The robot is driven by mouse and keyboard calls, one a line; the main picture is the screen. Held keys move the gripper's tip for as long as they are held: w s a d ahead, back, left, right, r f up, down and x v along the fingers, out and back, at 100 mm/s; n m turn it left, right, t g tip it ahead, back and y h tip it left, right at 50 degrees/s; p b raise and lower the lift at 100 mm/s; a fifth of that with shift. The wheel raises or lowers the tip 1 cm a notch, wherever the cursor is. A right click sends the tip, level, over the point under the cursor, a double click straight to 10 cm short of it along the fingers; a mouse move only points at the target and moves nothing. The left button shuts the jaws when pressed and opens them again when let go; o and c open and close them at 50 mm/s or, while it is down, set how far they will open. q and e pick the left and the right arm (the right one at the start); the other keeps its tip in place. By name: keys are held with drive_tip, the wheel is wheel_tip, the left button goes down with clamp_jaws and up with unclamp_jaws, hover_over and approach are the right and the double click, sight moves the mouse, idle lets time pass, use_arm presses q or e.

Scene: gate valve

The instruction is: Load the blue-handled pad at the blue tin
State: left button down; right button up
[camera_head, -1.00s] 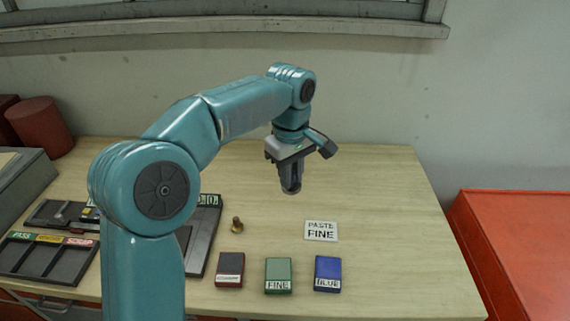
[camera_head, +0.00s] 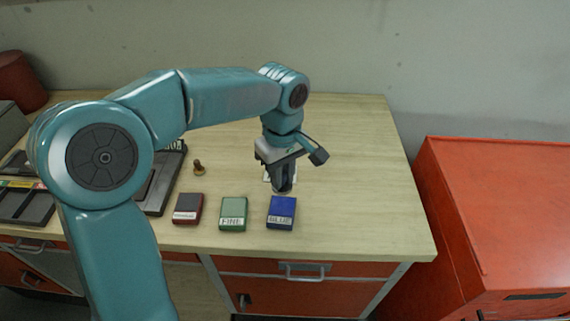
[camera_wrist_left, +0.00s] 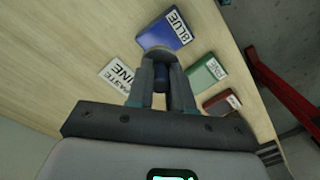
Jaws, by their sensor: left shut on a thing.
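My left gripper (camera_head: 283,187) points down just behind the blue tin (camera_head: 281,213), above the table. It is shut on the blue-handled pad, whose dark blue handle (camera_wrist_left: 161,76) shows between the fingers in the left wrist view. The pad's underside is hidden. The blue tin, with a white label reading BLUE, also shows in the left wrist view (camera_wrist_left: 160,33), just beyond the fingertips. The gripper looks apart from the tin, but its height is hard to tell. My right gripper is not in view.
A green tin labelled FINE (camera_head: 233,213) and a dark red tin (camera_head: 187,208) stand left of the blue tin. A PASTE FINE card (camera_wrist_left: 119,80) lies near the gripper. A small brown knobbed piece (camera_head: 199,167) stands farther left. The table's right side is clear.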

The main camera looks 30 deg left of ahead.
sight(283, 184)
use_arm(q)
drive_tip(key=shift+w+d+f+b, duration=0.1)
drive_tip(key=shift+d+f+b, duration=0.05)
drive_tip(key=shift+d+b, duration=0.25)
drive_tip(key=shift+a+f, duration=0.25)
drive_tip(key=shift+a, duration=0.05)
wheel_tip(283, 184, down, 4)
drive_tip(key=b, duration=0.4)
drive_tip(key=shift+f, duration=0.25)
drive_tip(key=shift+a+f+b, duration=0.3)
drive_tip(key=shift+f+b, duration=0.05)
drive_tip(key=shift+f, duration=0.1)
drive_tip(key=shift+d+r, duration=0.1)
drive_tip(key=shift+d, duration=0.2)
drive_tip(key=shift+a, duration=0.15)
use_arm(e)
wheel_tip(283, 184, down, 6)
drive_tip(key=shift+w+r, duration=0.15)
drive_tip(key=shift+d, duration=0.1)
